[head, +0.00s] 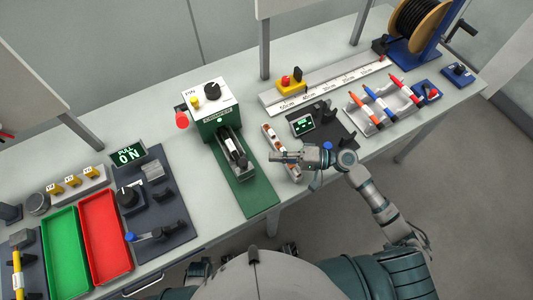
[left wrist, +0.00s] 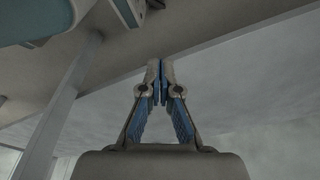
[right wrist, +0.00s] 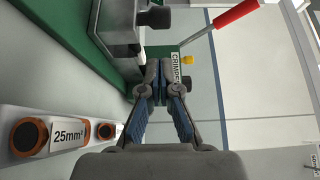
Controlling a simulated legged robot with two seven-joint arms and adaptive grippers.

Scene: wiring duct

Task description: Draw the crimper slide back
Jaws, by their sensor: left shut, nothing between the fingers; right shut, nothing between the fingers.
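The crimper (head: 222,122) is a green box with a white top, a black knob and a red-tipped lever (head: 182,119). Its slide (head: 234,150), grey metal with a black part, sits on the long green base (head: 258,197). My right gripper (head: 276,156) is shut and empty, to the right of the slide and apart from it. In the right wrist view, the gripper (right wrist: 160,72) points toward the crimper, with the metal slide (right wrist: 122,20) and its black knob (right wrist: 155,16) at upper left. My left gripper (left wrist: 160,72) is shut and empty below the table; the head view does not show it.
A grey strip with brown-ringed holes and a "25mm²" label (right wrist: 70,134) lies beside the green base, near my right gripper. Red (head: 107,240) and green trays lie left.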

